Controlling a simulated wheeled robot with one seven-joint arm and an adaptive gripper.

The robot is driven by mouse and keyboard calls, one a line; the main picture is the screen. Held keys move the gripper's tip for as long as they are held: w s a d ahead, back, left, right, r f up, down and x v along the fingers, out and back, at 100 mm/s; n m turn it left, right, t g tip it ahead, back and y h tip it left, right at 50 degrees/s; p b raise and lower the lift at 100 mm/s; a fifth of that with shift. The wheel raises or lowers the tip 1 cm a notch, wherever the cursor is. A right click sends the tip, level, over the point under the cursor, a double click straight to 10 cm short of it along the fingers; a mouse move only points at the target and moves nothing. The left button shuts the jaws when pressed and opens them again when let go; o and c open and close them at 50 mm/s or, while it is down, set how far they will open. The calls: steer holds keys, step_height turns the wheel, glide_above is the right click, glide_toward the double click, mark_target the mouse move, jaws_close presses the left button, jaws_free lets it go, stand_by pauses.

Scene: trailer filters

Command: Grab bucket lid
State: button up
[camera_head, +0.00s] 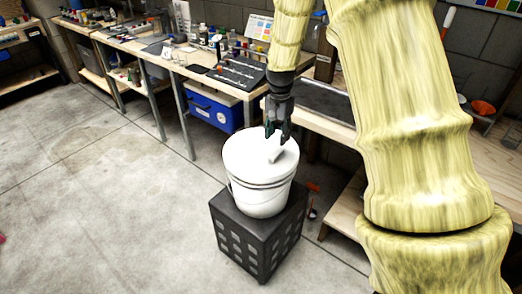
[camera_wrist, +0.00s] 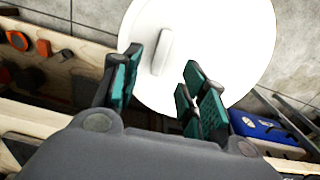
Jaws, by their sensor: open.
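A white bucket (camera_head: 261,199) stands upright on a dark crate. Its round white lid (camera_head: 247,154) lies on top, with a raised bar handle (camera_head: 277,153) on it. In the wrist view the lid (camera_wrist: 225,45) shows as a white disc with its handle (camera_wrist: 162,52) left of its middle. My gripper (camera_head: 279,136) is above the lid, near the handle, fingers pointing down. In the wrist view the green-padded fingers (camera_wrist: 160,88) are apart with nothing between them. The handle appears beyond the fingertips, nearer the left finger. I cannot tell whether a finger touches it.
The dark perforated crate (camera_head: 258,247) stands on the concrete floor. A workbench (camera_head: 230,86) with tools runs behind it, with a blue bin (camera_head: 214,110) below. Another wooden bench is at right. The floor at left is clear.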

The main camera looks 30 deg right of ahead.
mark_target(277, 152)
step_height(277, 152, down, 3)
steer(key=shift+w+r, duration=0.1)
steer(key=shift+w, duration=0.05)
steer(key=shift+f, duration=0.55)
step_height(277, 152, down, 4)
steer(key=shift+d+f, duration=0.1)
steer(key=shift+f, duration=0.1)
jaws_close()
